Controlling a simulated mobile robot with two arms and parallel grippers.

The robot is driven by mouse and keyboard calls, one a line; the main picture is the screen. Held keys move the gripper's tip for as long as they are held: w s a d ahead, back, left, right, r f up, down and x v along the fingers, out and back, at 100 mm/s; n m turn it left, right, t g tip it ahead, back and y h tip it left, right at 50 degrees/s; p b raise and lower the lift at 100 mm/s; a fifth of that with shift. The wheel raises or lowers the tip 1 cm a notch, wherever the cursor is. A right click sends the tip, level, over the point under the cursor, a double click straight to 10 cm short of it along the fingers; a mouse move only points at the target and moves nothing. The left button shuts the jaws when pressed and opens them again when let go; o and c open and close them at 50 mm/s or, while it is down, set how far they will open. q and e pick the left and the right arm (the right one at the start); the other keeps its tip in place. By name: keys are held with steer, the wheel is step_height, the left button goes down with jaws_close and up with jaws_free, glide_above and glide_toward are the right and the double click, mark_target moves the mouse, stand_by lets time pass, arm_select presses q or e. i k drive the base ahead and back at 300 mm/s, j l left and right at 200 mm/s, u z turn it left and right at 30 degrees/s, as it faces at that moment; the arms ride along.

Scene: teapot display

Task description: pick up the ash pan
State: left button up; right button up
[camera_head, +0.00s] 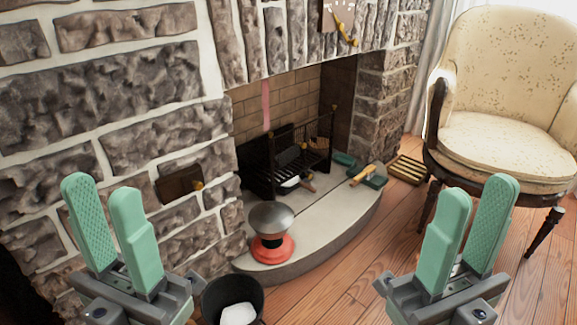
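I cannot tell for sure which thing is the ash pan. A small pale pan (290,183) lies low at the front of the black fire grate (259,177), partly hidden by it. A dark green pan-like thing (376,181) lies on the hearth's right side, with a yellow-brown handle (361,175) across it. My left gripper (103,188) is open and empty at lower left, in front of the stone wall. My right gripper (477,190) is open and empty at lower right, in front of the chair. Both are apart from the hearth things.
A red-based pot with a silver top (271,230) stands on the pale curved hearth (330,222). A black bucket (217,302) with something white inside stands before it. A cream armchair (505,135) and a slatted wooden thing (408,169) are at right.

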mark_target(294, 183)
steer(key=l, duration=1.65)
steer(key=i+l, duration=0.4)
steer(key=i+l+z, duration=0.1)
steer(key=i+l, duration=0.3)
steer(key=i, duration=0.2)
steer(key=i+j, duration=0.2)
steer(key=i, duration=0.2)
steer(key=i+j, duration=0.2)
steer(key=i, duration=0.2)
steer(key=z, duration=0.05)
